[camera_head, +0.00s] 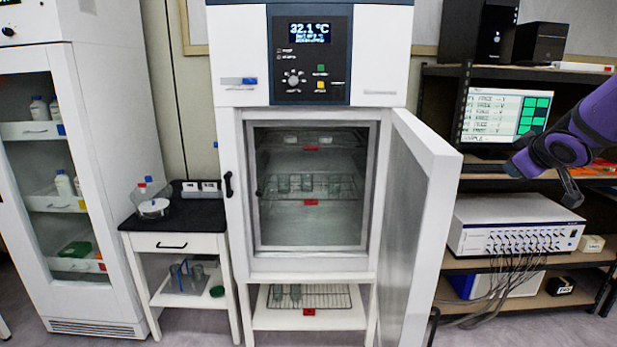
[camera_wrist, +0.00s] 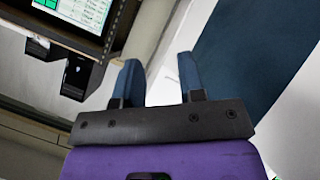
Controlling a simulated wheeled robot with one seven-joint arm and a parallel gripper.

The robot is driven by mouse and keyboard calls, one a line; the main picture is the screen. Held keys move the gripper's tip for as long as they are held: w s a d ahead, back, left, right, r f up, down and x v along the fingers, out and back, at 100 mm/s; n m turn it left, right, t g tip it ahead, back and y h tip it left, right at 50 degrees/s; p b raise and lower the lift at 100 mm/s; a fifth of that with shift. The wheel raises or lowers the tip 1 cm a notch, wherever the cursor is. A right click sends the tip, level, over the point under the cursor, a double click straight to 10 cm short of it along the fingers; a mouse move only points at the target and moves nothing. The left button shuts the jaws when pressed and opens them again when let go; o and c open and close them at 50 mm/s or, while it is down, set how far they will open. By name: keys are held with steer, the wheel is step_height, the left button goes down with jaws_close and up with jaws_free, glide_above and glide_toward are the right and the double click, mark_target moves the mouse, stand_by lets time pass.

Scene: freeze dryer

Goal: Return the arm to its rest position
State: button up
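My purple arm (camera_head: 596,118) reaches in from the right edge in the head view, in front of the right-hand shelf and its monitor. My gripper (camera_head: 543,184) is at its end, held in the air to the right of the freeze dryer's open door (camera_head: 420,180). In the wrist view the two dark blue fingers of my gripper (camera_wrist: 159,66) stand apart with nothing between them. The freeze dryer (camera_head: 237,150) stands in the middle, with a wire rack of small glass vessels (camera_head: 306,186) inside.
The open door juts forward, left of my gripper. A monitor (camera_head: 503,117) and a white instrument box (camera_head: 516,222) with cables are on the right shelf. A side table (camera_head: 173,246) and glass-fronted cabinet (camera_head: 75,180) are on the left. A lower rack (camera_head: 330,298) holds vessels.

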steer(key=s+a+m+g, duration=0.2)
steer(key=s+a, duration=0.3)
steer(key=s, duration=0.5)
steer(key=s+a+m+g+y, duration=0.1)
steer(key=s+a, duration=0.4)
steer(key=s, duration=0.5)
steer(key=s+a+m+g+y, duration=0.1)
steer(key=s+a, duration=0.4)
steer(key=s, duration=0.6)
steer(key=shift+a+m+g, duration=0.3)
steer(key=shift+m+g, duration=0.6)
steer(key=shift+g, duration=0.3)
steer(key=shift+s, duration=0.1)
